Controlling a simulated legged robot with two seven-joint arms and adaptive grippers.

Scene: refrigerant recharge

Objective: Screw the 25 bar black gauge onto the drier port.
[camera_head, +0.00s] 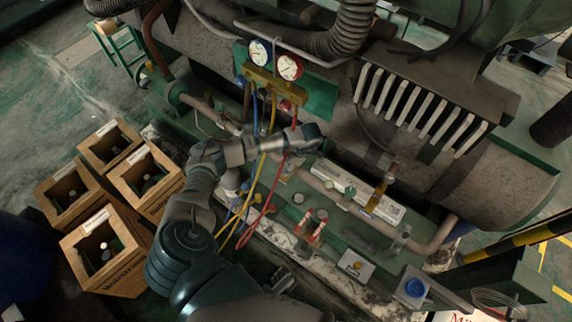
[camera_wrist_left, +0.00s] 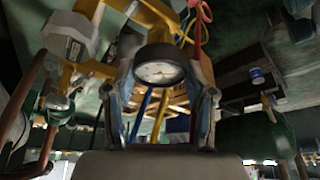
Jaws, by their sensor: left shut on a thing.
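My left gripper (camera_head: 312,138) reaches in from the lower left and is above the pipework, beneath the manifold with the blue and red gauges. In the left wrist view, a black-rimmed gauge (camera_wrist_left: 160,72) with a white dial sits between the two fingers of my left gripper (camera_wrist_left: 161,98), which are shut on it. Its dial faces the camera; its print is too small to read. In the head view my gripper hides the gauge. A long white labelled cylinder (camera_head: 338,184), perhaps the drier, lies right of and below the gripper. I cannot make out its port.
Several wooden boxes (camera_head: 104,250) stand at left. A brass valve (camera_head: 379,191) stands upright by the white cylinder.

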